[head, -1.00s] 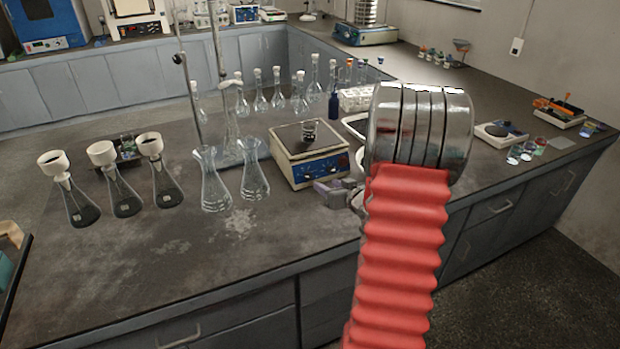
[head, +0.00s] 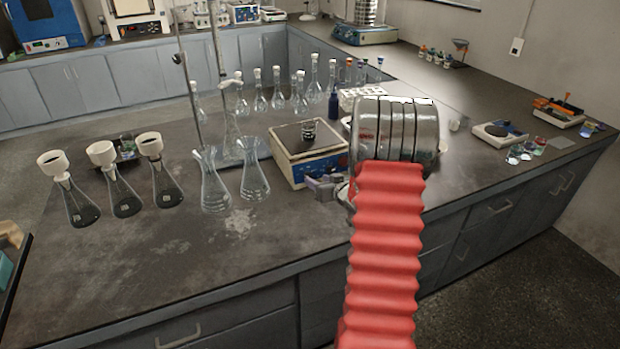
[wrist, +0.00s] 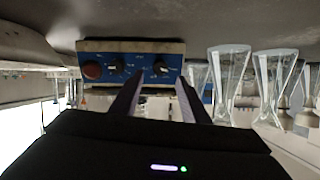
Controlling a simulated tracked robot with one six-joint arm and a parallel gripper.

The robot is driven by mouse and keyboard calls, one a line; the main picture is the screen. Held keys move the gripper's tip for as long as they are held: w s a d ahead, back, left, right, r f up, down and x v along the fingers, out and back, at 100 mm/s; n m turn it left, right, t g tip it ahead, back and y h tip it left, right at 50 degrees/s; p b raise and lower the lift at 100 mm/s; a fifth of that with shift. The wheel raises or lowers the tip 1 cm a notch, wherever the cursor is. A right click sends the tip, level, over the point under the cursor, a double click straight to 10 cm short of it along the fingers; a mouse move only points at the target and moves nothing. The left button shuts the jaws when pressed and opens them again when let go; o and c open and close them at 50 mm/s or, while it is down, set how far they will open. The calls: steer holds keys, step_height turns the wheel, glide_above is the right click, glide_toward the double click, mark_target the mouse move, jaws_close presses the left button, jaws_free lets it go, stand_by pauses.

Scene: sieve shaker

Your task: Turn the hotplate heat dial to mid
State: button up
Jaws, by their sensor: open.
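The hotplate (head: 285,163) stands on the bench with a pale square top and a blue front panel. In the wrist view, which is upside down, its blue panel (wrist: 133,48) shows a red round knob (wrist: 92,70) at the left and two black dials, one in the middle (wrist: 115,65) and one at the right (wrist: 161,67). I cannot read which is the heat dial or its setting. My gripper (wrist: 160,79) is open and empty, its fingertips either side of the right black dial in this view; contact cannot be told. In the head view my gripper (head: 325,187) is at the panel's right end.
A small dark-filled beaker (head: 308,131) stands on the hotplate. Two empty conical flasks (head: 213,182) (head: 254,172) stand close to its left. A test-tube rack (head: 360,93) and a blue bottle (head: 333,105) are behind.

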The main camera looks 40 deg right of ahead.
mark_target(309, 176)
steer(key=shift+x, duration=3.5)
steer(key=shift+c, duration=0.3)
steer(key=c, duration=0.9)
steer(key=shift+a, duration=0.15)
steer(key=shift+c, duration=0.5)
